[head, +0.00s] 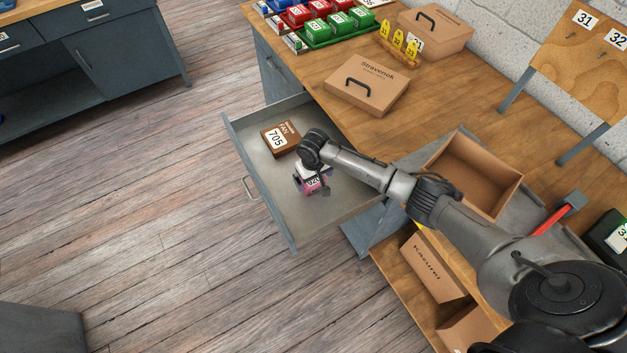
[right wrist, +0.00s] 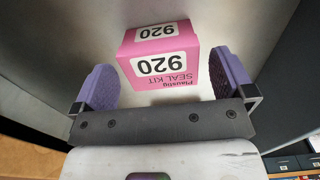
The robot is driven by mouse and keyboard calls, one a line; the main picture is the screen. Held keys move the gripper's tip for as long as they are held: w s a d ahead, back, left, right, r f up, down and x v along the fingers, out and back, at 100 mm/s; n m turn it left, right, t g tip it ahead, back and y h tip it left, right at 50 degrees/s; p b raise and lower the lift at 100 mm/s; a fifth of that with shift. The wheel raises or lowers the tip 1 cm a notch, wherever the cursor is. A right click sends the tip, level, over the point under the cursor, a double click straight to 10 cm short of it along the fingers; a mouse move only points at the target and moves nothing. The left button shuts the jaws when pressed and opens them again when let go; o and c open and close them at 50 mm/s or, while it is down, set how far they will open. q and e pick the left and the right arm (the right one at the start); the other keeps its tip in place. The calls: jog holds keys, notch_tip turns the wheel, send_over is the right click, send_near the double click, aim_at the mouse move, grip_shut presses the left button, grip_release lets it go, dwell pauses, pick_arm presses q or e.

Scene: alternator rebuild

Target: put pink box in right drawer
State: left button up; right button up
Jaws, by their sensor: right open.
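The pink box (right wrist: 160,62), labelled 920 Seal Kit, is inside the pulled-out drawer (head: 262,200). In the head view it shows as a small pink patch (head: 312,186), mostly hidden by my right gripper (head: 314,190). That gripper is inside the drawer's outline, over the box. In the right wrist view its two purple-padded fingers (right wrist: 165,75) are spread wide, one on each side of the box, with a gap at the left finger. The right finger is close beside the box; I cannot tell if it touches. My left gripper is not in view.
A brown box labelled 705 (head: 280,138) lies in the same drawer, near its back left. On the wooden bench are a lidded Stravenok carton (head: 366,84), red and green bins (head: 320,25) and an open cardboard box (head: 473,173). The drawer's front left is bare.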

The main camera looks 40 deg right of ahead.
notch_tip(320, 180, up, 7)
jog(key=shift+r+p, duration=0.15)
jog(key=shift+p, duration=0.65)
jog(key=shift+r, duration=0.7)
